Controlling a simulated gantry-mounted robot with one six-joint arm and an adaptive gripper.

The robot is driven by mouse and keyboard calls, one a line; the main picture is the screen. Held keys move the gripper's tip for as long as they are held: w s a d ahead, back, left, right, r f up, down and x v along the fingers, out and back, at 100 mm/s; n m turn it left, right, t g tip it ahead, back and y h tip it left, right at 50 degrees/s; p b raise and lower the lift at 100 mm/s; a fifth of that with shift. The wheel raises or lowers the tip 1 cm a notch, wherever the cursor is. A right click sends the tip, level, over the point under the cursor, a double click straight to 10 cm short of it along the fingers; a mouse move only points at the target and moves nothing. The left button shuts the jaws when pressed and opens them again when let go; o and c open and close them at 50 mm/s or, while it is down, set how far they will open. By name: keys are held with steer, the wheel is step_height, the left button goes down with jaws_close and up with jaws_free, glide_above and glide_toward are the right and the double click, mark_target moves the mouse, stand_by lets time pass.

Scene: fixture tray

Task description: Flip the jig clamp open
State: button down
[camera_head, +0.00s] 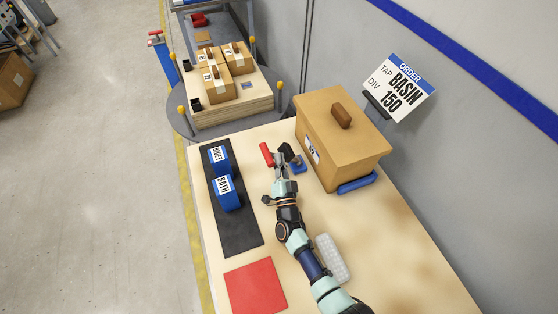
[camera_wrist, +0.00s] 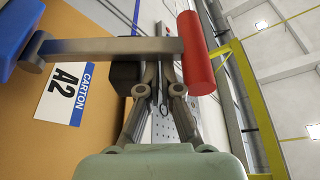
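The jig clamp has a red cylindrical handle (camera_head: 267,154) on a metal lever and a blue base (camera_head: 297,168) on the bench. In the wrist view the red handle (camera_wrist: 196,53) stands upright at the right end of the grey lever bar (camera_wrist: 105,48), which runs left to a blue part. My gripper (camera_head: 279,160) is right at the clamp, beside the handle. In the wrist view the fingers (camera_wrist: 162,72) are close together, with their tips partly hidden at the bar, just left of the handle. I see nothing held between them; contact is unclear.
A large brown carton (camera_head: 343,142) stands right of the clamp. A black mat (camera_head: 240,237) with two blue labelled blocks lies left, a red square (camera_head: 256,287) in front. A clear ribbed piece (camera_head: 332,258) lies beside my arm. An order sign (camera_head: 397,88) stands behind the carton.

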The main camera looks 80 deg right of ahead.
steer(key=shift+a+f, duration=0.1)
steer(key=shift+f, duration=0.25)
steer(key=s+a, duration=0.5)
steer(key=a, duration=0.8)
steer(key=shift+s+a, duration=0.2)
steer(key=shift+a, duration=0.15)
